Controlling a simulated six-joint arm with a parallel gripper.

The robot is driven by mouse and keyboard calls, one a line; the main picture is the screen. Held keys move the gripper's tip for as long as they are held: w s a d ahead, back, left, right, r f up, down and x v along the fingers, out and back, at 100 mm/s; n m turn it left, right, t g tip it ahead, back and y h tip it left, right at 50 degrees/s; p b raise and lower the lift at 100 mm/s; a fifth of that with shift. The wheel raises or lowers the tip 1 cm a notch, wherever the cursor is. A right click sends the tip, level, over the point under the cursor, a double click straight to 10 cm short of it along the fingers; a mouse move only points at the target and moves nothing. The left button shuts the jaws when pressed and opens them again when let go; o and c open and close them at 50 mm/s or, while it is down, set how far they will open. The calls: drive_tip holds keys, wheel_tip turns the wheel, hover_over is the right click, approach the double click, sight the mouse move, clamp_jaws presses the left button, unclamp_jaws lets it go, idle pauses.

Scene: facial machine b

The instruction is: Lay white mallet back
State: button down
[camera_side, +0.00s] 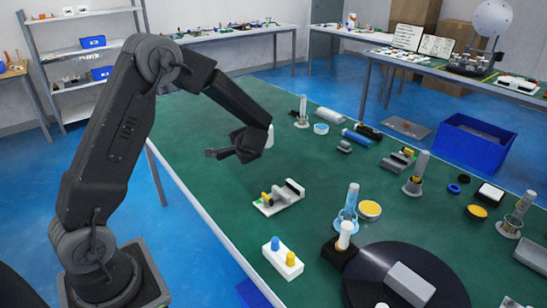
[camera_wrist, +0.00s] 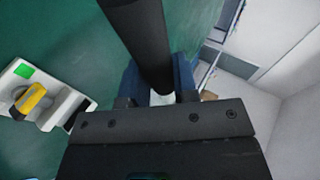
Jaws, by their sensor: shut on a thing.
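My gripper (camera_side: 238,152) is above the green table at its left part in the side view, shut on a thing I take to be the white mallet. In the wrist view a thick dark rod (camera_wrist: 141,40) runs down from the top edge to between the fingers, with a small white patch (camera_wrist: 160,98) at its lower end. In the side view a white rounded piece (camera_side: 269,137) shows just right of the gripper; I cannot tell whether it belongs to the held thing. My gripper's housing hides much of the held thing in the wrist view.
A white fixture with a yellow part (camera_side: 278,197) stands in front of the gripper and also shows in the wrist view (camera_wrist: 40,95). A white block with blue and yellow knobs (camera_side: 283,258) and a black disc (camera_side: 445,288) are nearer.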

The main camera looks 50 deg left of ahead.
drive_tip(key=t, duration=0.1)
hover_over(202, 189)
wheel_tip(202, 189, down, 4)
drive_tip(key=f, duration=0.1)
drive_tip(key=shift+w+a+r+m, duration=0.15)
drive_tip(key=shift+r+m, duration=0.1)
drive_tip(key=shift+m, duration=0.15)
drive_tip(key=shift+f, duration=4.55)
drive_tip(key=shift+f, duration=0.45)
drive_tip(key=c, duration=0.9)
unclamp_jaws()
drive_tip(key=shift+o, duration=0.5)
drive_tip(key=shift+f, duration=0.1)
drive_tip(key=shift+d, duration=0.2)
